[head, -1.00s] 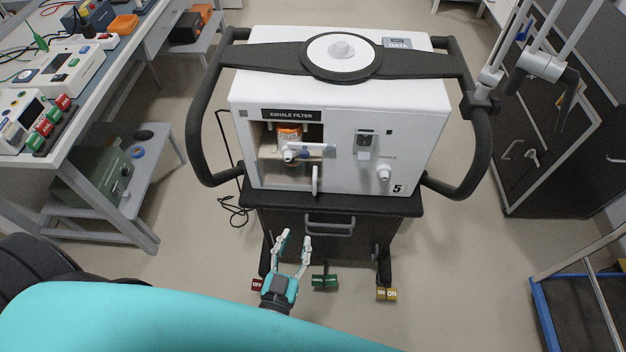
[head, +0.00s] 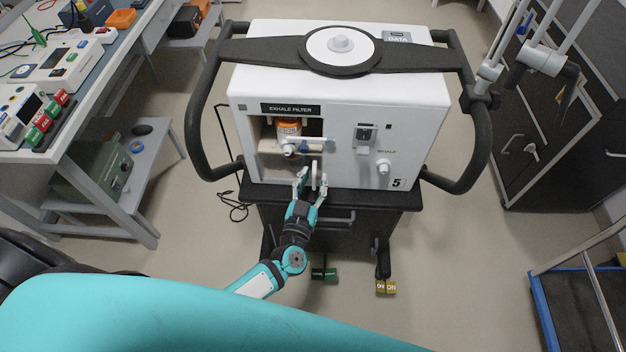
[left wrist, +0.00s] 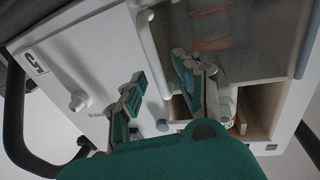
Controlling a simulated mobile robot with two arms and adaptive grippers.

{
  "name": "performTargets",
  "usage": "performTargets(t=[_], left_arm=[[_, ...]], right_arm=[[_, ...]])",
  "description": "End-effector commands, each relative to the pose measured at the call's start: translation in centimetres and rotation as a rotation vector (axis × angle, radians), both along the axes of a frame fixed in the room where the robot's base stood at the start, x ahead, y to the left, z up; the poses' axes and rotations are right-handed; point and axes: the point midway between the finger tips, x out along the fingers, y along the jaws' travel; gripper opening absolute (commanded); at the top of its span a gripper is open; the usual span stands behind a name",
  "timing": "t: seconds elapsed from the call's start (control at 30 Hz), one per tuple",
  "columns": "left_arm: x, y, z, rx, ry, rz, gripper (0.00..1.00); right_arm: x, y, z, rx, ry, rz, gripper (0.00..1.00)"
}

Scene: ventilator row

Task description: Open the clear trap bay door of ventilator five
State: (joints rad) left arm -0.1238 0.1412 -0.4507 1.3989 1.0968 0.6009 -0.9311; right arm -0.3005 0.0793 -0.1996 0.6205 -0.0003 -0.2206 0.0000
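Ventilator five (head: 345,115) is a white box marked "5" at its lower right. Its bay, labelled EXHALE FILTER (head: 290,109), holds an orange-topped trap (head: 289,128). The clear door is hard to see in the head view; in the left wrist view it shows as a see-through panel (left wrist: 245,45) over the bay and looks shut. Its white upright handle (head: 315,173) is at the bay's lower right, also seen in the left wrist view (left wrist: 152,50). My left gripper (head: 311,180) is open, with its fingers (left wrist: 158,72) on either side of the handle; contact is unclear. My right gripper is out of view.
A black frame bar (head: 198,130) curves along each side of the ventilator. A drawer cart (head: 340,222) stands under it. A bench with instruments (head: 75,100) is at left, a dark cabinet (head: 540,140) at right. The floor in front is mostly clear, with small tags on the cart's feet.

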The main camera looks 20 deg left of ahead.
Motion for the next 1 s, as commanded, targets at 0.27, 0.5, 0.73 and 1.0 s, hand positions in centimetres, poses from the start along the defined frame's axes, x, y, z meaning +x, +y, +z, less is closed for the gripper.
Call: performTargets(t=[0.27, 0.5, 0.73, 1.0], left_arm=[[0.0, -0.01, 0.0, 0.0, 0.0, 0.0, 0.23], [-0.02, 0.0, 0.0, 0.0, 0.0, 0.0, 0.0], [-0.02, 0.0, 0.0, 0.0, 0.0, 0.0, 0.0], [-0.16, 0.02, 0.0, 0.001, 0.0, -0.007, 0.0]], right_arm=[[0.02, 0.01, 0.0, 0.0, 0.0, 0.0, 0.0], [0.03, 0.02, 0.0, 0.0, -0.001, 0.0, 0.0], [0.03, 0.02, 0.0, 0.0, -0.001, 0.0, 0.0], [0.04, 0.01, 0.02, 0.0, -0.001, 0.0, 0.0]])
